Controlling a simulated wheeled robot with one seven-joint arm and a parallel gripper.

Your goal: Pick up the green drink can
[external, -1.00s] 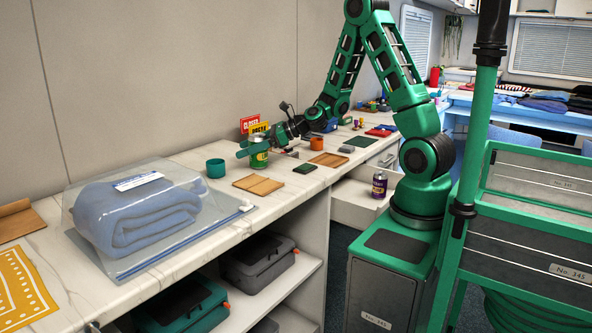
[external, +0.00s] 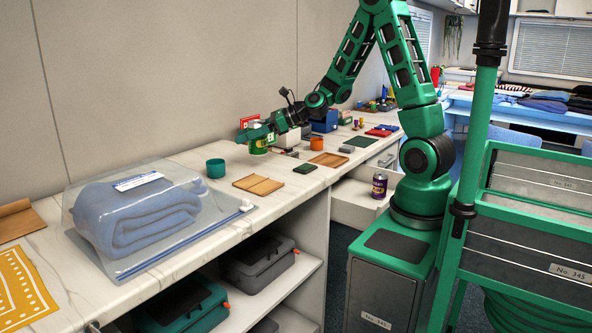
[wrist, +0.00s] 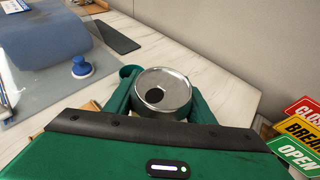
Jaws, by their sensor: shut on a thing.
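The green drink can (external: 258,148) is upright in my gripper (external: 255,134), a little above the white marble-look counter (external: 232,187). In the wrist view, its silver lid (wrist: 162,92) sits between the two green fingers of my gripper (wrist: 160,95), with a finger on each side. The gripper is shut on the can. In the external view, the fingers cover part of its upper side.
A teal cup (external: 215,168) stands just left of the can. Behind, there are small signs (wrist: 302,150) by the wall. A bagged blue towel (external: 140,215) fills the left. A purple can (external: 379,186) stands lower right.

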